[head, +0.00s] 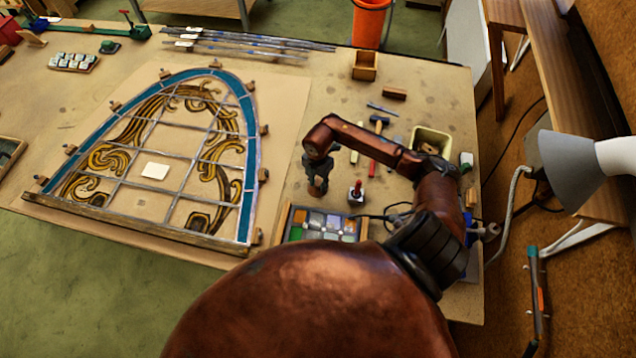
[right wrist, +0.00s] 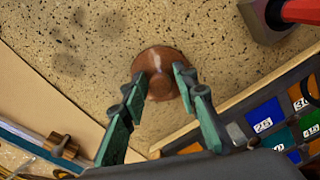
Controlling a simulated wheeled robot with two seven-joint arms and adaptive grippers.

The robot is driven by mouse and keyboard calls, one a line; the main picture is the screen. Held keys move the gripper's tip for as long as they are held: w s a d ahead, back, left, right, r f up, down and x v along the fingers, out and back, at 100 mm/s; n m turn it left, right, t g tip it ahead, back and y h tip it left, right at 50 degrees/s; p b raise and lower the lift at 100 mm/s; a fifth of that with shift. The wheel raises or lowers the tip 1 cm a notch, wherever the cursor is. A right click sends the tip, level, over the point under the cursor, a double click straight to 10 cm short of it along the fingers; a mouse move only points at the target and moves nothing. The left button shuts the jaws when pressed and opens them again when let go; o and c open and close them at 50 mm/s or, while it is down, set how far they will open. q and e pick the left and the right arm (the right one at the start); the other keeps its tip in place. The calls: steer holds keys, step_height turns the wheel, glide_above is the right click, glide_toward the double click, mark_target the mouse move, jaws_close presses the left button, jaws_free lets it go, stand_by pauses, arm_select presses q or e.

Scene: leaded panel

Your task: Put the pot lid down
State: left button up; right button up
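A round reddish-brown disc with a raised middle, which looks like the pot lid (right wrist: 160,58), is at the fingertips in the right wrist view. My right gripper (head: 317,188) points down over the board, left of a small red-handled item. In the right wrist view its two green fingers (right wrist: 160,78) reach to either side of the lid's raised middle. I cannot tell whether they press on it, or whether the lid touches the board. In the head view the lid is not clear. No pot is clearly seen. My left gripper is not in view.
The tray of coloured glass pieces (head: 284,222) lies just in front of the right gripper. The red-handled item (head: 356,192) stands close to its right. The leaded panel (head: 249,180) lies to the left. A square yellowish container (head: 447,140) stands right. Bare board shows around the lid.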

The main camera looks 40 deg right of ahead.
mark_target(318, 183)
steer(key=shift+o, duration=0.4)
steer(key=shift+r, duration=0.2)
step_height(318, 183, up, 12)
steer(key=b, duration=0.2)
steer(key=shift+f, duration=0.15)
stand_by(0.4)
